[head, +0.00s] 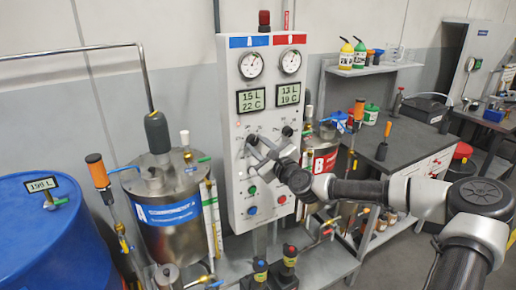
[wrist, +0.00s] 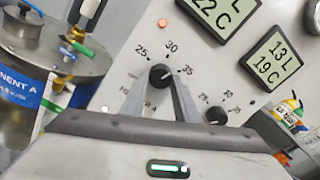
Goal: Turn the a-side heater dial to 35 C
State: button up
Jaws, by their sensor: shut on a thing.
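The a-side heater dial (wrist: 161,76) is a black knob on the grey control panel, under the blue header in the head view. Its scale shows 25, 30 and 35, and its white mark points to the upper right, close to the 35. My gripper (wrist: 160,86) is shut on this dial, one finger on each side. In the head view my gripper (head: 262,150) reaches the panel from the right and largely covers the dial. The a-side display (head: 251,100) reads 15 L and 22 C.
The other heater dial (wrist: 215,114) sits close by on the right, below the display (wrist: 268,58) reading 13 L and 19 C. A red-orange lamp (wrist: 162,23) glows above the a-side dial. Green, red and blue buttons (head: 252,190) lie lower on the panel. Tank A (head: 170,240) stands left.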

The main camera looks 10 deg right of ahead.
jog(key=m+b, duration=0.1)
jog(key=m, duration=0.4)
jog(key=shift+a, duration=0.1)
jog(key=shift+c, duration=0.2)
jog(key=shift+m+b, duration=0.3)
jog(key=shift+m, duration=0.1)
jog(key=o, duration=1.1)
jog(key=shift+s, duration=0.15)
jog(key=v, duration=1.7)
jog(key=shift+s+b, duration=0.1)
jog(key=shift+b, duration=0.25)
